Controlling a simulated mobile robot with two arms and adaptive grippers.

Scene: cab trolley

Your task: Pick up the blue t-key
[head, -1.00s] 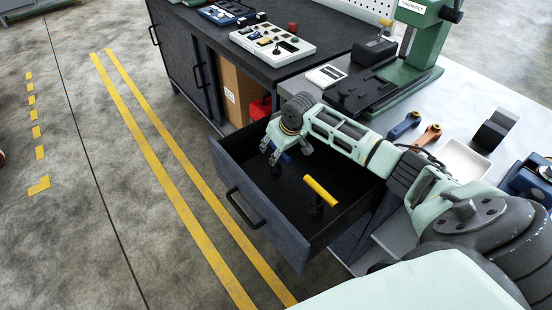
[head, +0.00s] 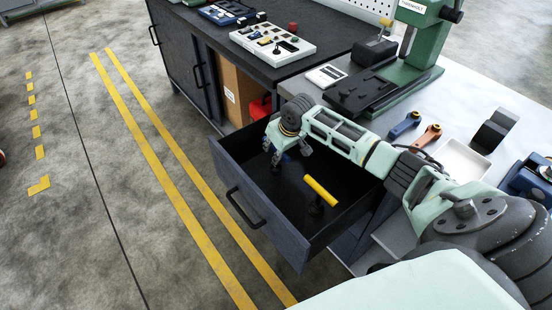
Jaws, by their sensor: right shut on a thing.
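The blue t-key (head: 286,156) is in the open drawer (head: 262,232), toward its back left, and only a small part of its blue handle shows. My right gripper (head: 272,158) reaches down into the drawer from above and is shut on the blue t-key. The gripper's fingers hide much of the key, so I cannot tell whether its lower end touches the drawer floor. A yellow t-key (head: 320,190) stands in the same drawer, to the right of and nearer than my gripper. My left gripper is not in view.
The drawer walls surround my right gripper. A red box (head: 260,108) sits in the open cabinet behind. A green press (head: 424,50), a white tray (head: 464,160), a blue lever (head: 405,125) and an orange lever (head: 427,137) are on the bench.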

